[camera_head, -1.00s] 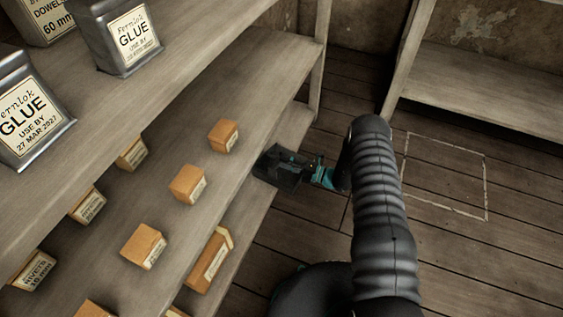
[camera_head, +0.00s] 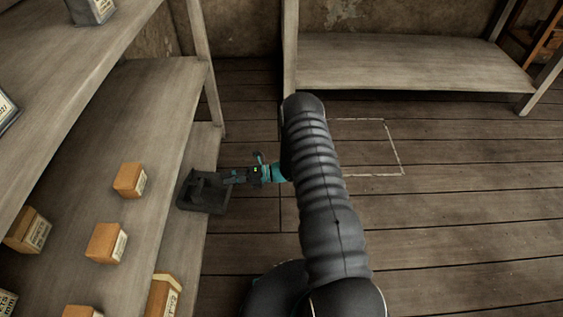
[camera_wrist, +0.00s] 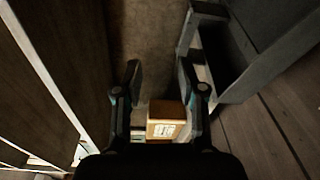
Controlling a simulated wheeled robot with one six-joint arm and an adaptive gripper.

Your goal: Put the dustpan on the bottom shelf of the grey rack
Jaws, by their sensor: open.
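The dark grey dustpan (camera_head: 203,192) is at the lowest visible board (camera_head: 202,150) of the grey rack on the left, near its front edge. Its right side seems to reach past that edge; whether it rests fully on the board is unclear. My gripper (camera_head: 230,178) points left at the dustpan's right side, close to it or overlapping it. In the wrist view my gripper (camera_wrist: 162,82) has its two fingers apart. A grey walled shape there, apparently the dustpan (camera_wrist: 240,82), lies beside the right finger; contact cannot be told.
Small orange boxes (camera_head: 129,180) stand on the shelf above; one orange box (camera_wrist: 166,121) shows between my fingers in the wrist view. A glue tin (camera_head: 92,10) is on the top shelf. Another low shelf (camera_head: 410,62) stands at the back. The plank floor (camera_head: 450,220) is clear, with a marked outline.

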